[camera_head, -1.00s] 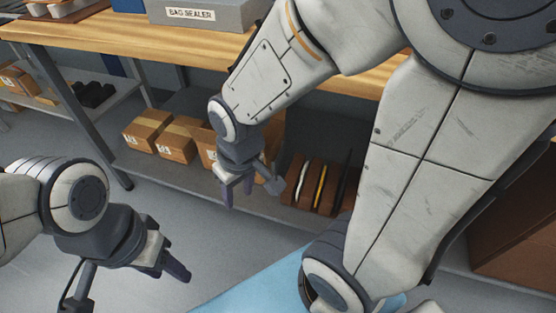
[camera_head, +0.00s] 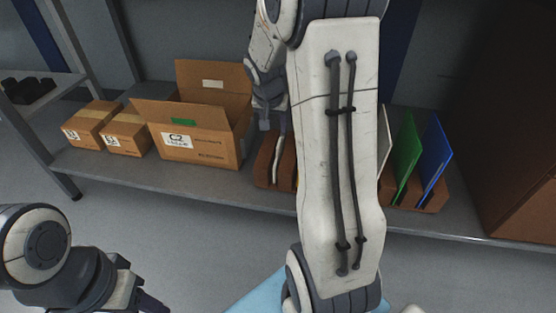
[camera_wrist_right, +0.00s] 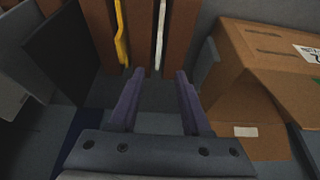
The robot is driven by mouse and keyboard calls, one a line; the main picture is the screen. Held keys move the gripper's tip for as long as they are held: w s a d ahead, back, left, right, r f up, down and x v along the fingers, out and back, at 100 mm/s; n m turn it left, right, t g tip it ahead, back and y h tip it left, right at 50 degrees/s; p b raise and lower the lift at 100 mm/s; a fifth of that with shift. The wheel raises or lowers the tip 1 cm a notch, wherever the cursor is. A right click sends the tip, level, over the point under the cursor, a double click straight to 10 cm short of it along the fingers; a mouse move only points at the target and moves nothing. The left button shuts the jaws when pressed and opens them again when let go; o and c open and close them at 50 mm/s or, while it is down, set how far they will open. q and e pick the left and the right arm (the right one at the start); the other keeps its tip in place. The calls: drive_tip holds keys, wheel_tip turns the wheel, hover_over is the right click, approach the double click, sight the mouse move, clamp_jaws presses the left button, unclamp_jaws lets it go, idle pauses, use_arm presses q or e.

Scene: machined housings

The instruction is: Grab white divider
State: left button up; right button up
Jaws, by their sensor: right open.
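In the right wrist view a white divider (camera_wrist_right: 161,32) stands edge-on in a brown slotted rack, straight ahead of my right gripper (camera_wrist_right: 160,75). The fingers are spread, with nothing between them and a gap before the divider. In the head view my right gripper (camera_head: 272,122) is at the left end of the rack (camera_head: 263,172); my forearm hides the rack's middle. A yellow divider (camera_wrist_right: 121,35) stands beside the white one. My left gripper (camera_head: 140,298) is low at the left, partly cut off by the frame's edge.
An open cardboard box (camera_head: 200,150) stands just left of the rack on the grey shelf (camera_head: 225,187), with smaller boxes (camera_head: 95,122) beyond it. Green (camera_head: 407,155) and blue (camera_head: 436,152) dividers stand at the rack's right. A brown cabinet (camera_head: 520,130) is at the far right.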

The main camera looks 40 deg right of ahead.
drive_tip(key=b, duration=0.3)
hover_over(279, 143)
drive_tip(key=s+a, duration=0.2)
drive_tip(key=a, duration=0.1)
drive_tip(key=f, duration=0.4)
drive_tip(key=shift+w+d+f, duration=0.2)
drive_tip(key=shift+d+f, duration=0.05)
drive_tip(key=shift+f, duration=0.1)
drive_tip(key=b+x, duration=0.3)
drive_tip(key=x, duration=0.1)
drive_tip(key=shift+d+f+b, duration=0.1)
drive_tip(key=shift+d+b, duration=0.1)
drive_tip(key=shift+b, duration=0.2)
drive_tip(key=shift+w+d+f+b, duration=0.15)
drive_tip(key=shift+f+b, duration=0.2)
drive_tip(key=shift+r, duration=0.1)
clamp_jaws()
